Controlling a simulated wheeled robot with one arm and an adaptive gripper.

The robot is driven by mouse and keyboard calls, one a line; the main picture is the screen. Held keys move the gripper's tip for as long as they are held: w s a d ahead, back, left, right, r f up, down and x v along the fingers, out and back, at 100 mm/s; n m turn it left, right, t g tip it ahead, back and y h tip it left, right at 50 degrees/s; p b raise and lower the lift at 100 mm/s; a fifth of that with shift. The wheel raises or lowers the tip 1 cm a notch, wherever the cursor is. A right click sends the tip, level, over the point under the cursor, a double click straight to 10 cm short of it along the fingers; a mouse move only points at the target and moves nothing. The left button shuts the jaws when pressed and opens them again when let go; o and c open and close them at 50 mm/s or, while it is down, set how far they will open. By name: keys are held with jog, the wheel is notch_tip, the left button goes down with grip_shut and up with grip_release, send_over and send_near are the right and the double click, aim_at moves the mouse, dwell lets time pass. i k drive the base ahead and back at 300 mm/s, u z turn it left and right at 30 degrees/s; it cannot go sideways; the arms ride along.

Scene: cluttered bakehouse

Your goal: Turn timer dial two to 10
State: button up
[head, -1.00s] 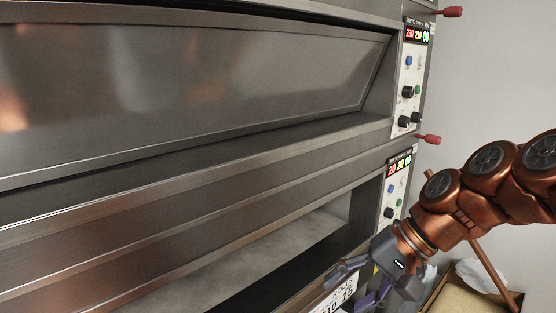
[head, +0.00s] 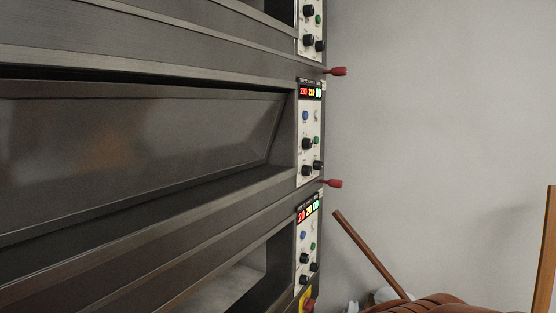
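The stacked deck oven has a control panel on each deck at its right edge. The middle panel (head: 299,154) has a lit display (head: 311,91) that seems to read 230, 210, 00, with a blue button, a green button and several black dials (head: 307,170). The lower panel (head: 297,268) has a display (head: 307,210) seeming to read 20, 20, 00, and similar black dials (head: 303,280). The top panel (head: 301,25) is partly cut off, its display out of frame. I cannot tell which is timer dial two; dial markings are too small. My gripper is out of view.
Red-tipped handles (head: 337,71) and (head: 334,184) stick out at the right edge beside the panels. The lower deck's opening (head: 240,285) is open. A wooden pole (head: 370,254) leans at lower right. A bare wall (head: 440,110) fills the right.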

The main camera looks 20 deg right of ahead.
aim_at(307, 144)
jog(key=u, duration=2.65)
jog(key=k, duration=1.15)
jog(key=z, duration=1.75)
jog(key=i, duration=0.5)
jog(key=u, duration=0.05)
